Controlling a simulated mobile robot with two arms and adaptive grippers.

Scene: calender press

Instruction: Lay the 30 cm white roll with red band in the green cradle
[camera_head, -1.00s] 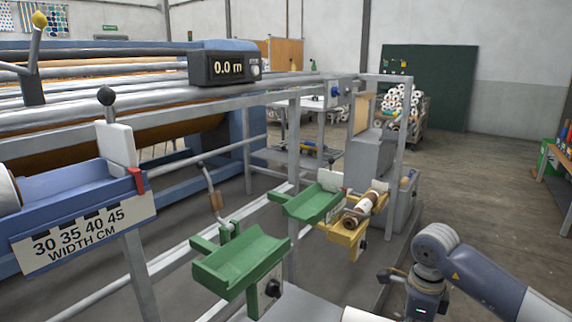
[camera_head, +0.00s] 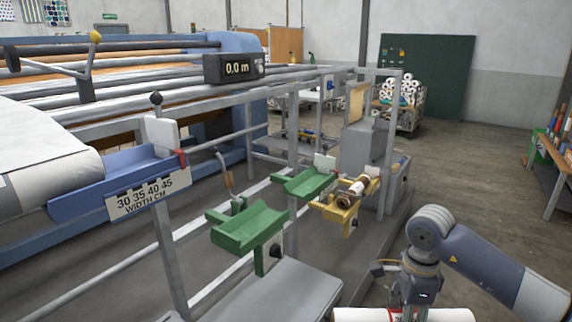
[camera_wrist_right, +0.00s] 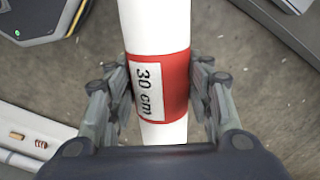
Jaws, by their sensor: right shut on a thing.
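The white roll with a red band (camera_wrist_right: 158,85) is labelled "30 cm" and sits between the fingers of my right gripper (camera_wrist_right: 162,98) in the right wrist view. The fingers are closed on the red band from both sides. In the head view the white roll (camera_head: 352,315) shows only at the bottom edge, roughly level, under my right arm. A green cradle (camera_head: 250,228) stands empty on a post left of and beyond the roll. A second green trough (camera_head: 305,183) is farther back. My left gripper is out of view.
A yellow cradle (camera_head: 340,211) farther back holds a brown-and-white roll (camera_head: 351,195). A blue tray with a width scale (camera_head: 148,196) is at left. A grey flat cover (camera_head: 275,292) lies in front of the near green cradle. Open floor lies at right.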

